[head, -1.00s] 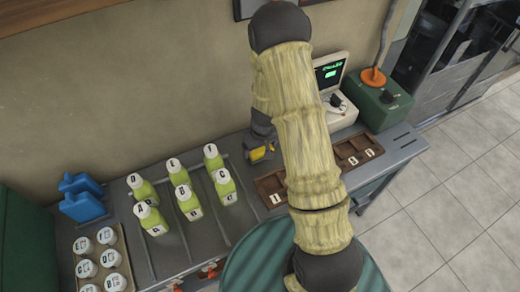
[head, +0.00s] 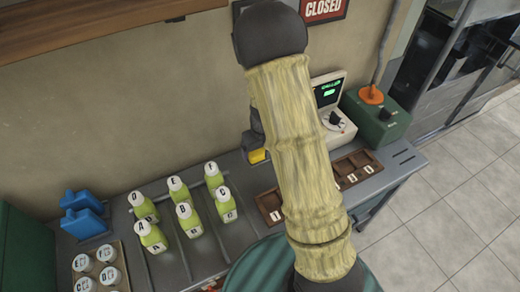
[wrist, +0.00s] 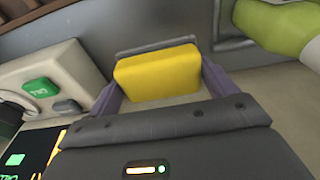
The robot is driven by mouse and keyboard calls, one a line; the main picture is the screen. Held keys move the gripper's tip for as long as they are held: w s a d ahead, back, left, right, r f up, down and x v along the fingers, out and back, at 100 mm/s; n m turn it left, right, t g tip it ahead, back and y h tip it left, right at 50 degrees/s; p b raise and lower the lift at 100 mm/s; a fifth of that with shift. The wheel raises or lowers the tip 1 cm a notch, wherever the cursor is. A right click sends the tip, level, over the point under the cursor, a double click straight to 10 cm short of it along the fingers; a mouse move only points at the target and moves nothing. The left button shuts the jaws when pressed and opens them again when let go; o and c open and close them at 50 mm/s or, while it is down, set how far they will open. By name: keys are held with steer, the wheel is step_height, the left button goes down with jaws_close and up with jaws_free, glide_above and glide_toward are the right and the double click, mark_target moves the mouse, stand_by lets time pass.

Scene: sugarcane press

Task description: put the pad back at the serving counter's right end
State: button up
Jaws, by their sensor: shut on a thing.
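The pad is a yellow block (wrist: 157,72) between my gripper's fingers (wrist: 160,88) in the wrist view. My gripper is shut on it. In the head view a small yellow part of the pad (head: 258,156) shows below my dark gripper (head: 256,146), which my arm partly hides. They are near the back of the grey counter (head: 402,156), between the bottles and the register; the exact height above the counter cannot be told.
Several green bottles (head: 185,215) stand left of my gripper. A brown compartment tray (head: 357,168), a pale register (head: 330,105) and a green box (head: 377,118) with an orange top are to the right. A wooden shelf (head: 90,25) juts out at upper left.

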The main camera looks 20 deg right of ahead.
steer(key=w+f, duration=0.1)
steer(key=f, duration=0.1)
steer(key=w+f+m, duration=0.1)
steer(key=f, duration=0.1)
steer(key=w+f+m, duration=0.1)
steer(key=f, duration=0.1)
steer(key=shift+w+f+p, duration=0.3)
steer(key=shift+w, duration=0.1)
steer(key=shift+d, duration=0.1)
stand_by(0.6)
